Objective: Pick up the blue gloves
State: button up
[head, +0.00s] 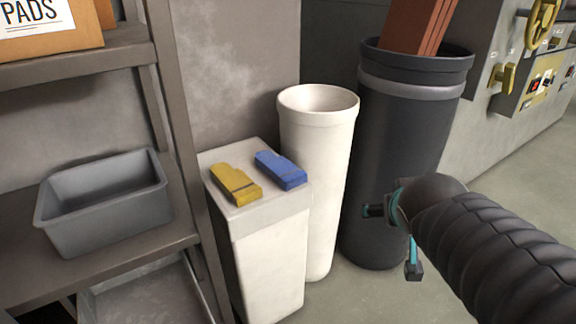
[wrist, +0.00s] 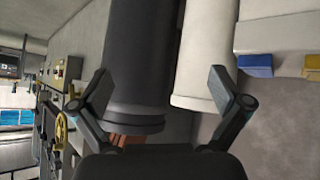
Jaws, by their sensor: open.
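The blue gloves (head: 281,170) lie flat as a folded pair on top of a white square bin, on its right side. Yellow gloves (head: 236,185) lie beside them on the left. My gripper (head: 394,240) is to the right of the bin, in front of the dark grey barrel, and apart from the gloves. In the wrist view my gripper (wrist: 160,92) is open, with nothing between its fingers. There the blue gloves (wrist: 255,65) show at the right, beyond the right finger, with the yellow gloves (wrist: 312,62) at the edge.
A white round bin (head: 320,190) stands just behind the white square bin (head: 265,262). The dark grey barrel (head: 392,170) holds reddish boards. A shelf (head: 110,260) with a grey tub (head: 105,210) stands at the left. Wall controls (head: 535,80) are at the upper right.

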jog(key=w+a+r+n+t+y, duration=0.2)
jog(key=w+a+t, duration=0.1)
jog(key=w, duration=0.7)
jog(key=n+g+y, duration=0.2)
jog(key=n+y, duration=0.3)
jog(key=y, duration=0.2)
send_near(281, 166)
jog(key=x, duration=0.1)
jog(key=b+x, duration=0.1)
jog(key=x, duration=0.2)
jog(key=shift+w+d+b, duration=0.15)
jog(key=shift+w+b, duration=0.25)
jog(key=shift+w, duration=0.1)
jog(key=shift+w+a+f, duration=0.15)
jog(key=shift+w+a, duration=0.05)
jog(key=shift+w, duration=0.1)
jog(key=x, duration=0.1)
jog(key=b+x, duration=0.1)
jog(key=x, duration=0.1)
jog(key=b+x, duration=0.1)
jog(key=shift+s+a+f, duration=0.1)
jog(key=shift+a+f, duration=0.25)
jog(key=shift+f, duration=0.05)
jog(key=shift+w+a, duration=0.2)
jog(key=shift+w, duration=0.1)
jog(key=c, duration=1.3)
